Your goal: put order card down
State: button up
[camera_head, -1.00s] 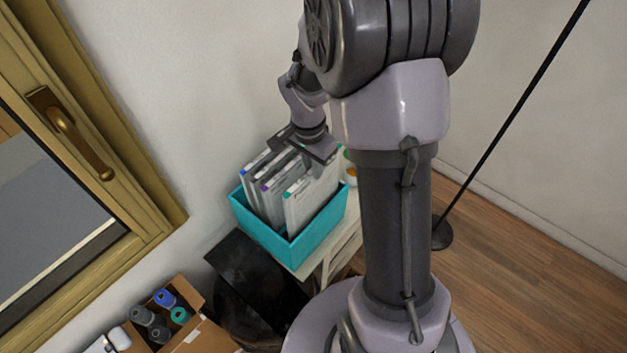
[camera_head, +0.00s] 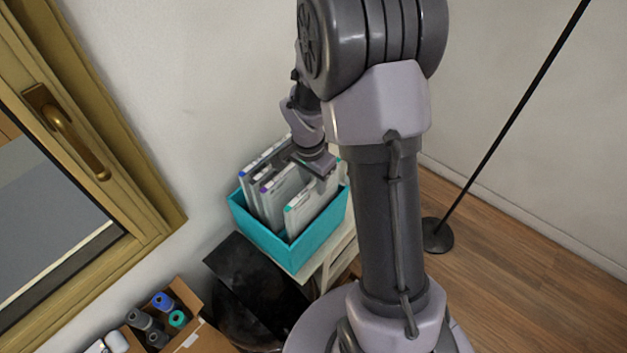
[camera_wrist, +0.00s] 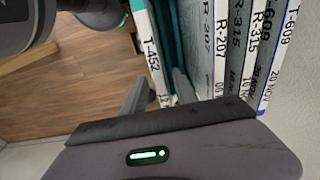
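The order card (camera_head: 308,210) is white, thin, with a green tab at its corner. It stands upright in the front right part of the teal box (camera_head: 316,238). In the wrist view the card (camera_wrist: 150,52) is marked T-452. My gripper (camera_head: 323,176) is over its top edge, one finger on each side, and looks shut on it. In the wrist view the fingers (camera_wrist: 164,90) flank the card closely. A teal gap parts it from the other cards (camera_wrist: 218,50), marked R-207, R-315 and T-609. The card's lower end is hidden by the box wall.
The box sits on a pale stand (camera_head: 335,262) against the wall. A black item (camera_head: 250,270) is beside it, and a carton (camera_head: 205,338) with bottles is lower left. A window (camera_head: 150,235) is at left, a black pole stand (camera_head: 436,238) at right.

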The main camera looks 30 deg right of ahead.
jog(key=shift+r, duration=0.1)
jog(key=s+a+r+n+t+p, duration=0.1)
jog(key=s+a+r, duration=0.15)
jog(key=r, duration=0.65)
jog(key=s+a+r+n+t+p, duration=0.1)
jog(key=a+r, duration=0.2)
jog(key=r, duration=0.6)
jog(key=s+a+r+n+t+y, duration=0.1)
jog(key=s+a+r+n, duration=0.2)
jog(key=s+a, duration=0.2)
jog(key=s+a+r+n+t+y, duration=0.2)
jog(key=s+a+r+n, duration=0.2)
jog(key=s, duration=0.4)
jog(key=shift+s+a+r+n, duration=0.25)
jog(key=shift+s+a+n, duration=0.05)
jog(key=shift+a, duration=0.5)
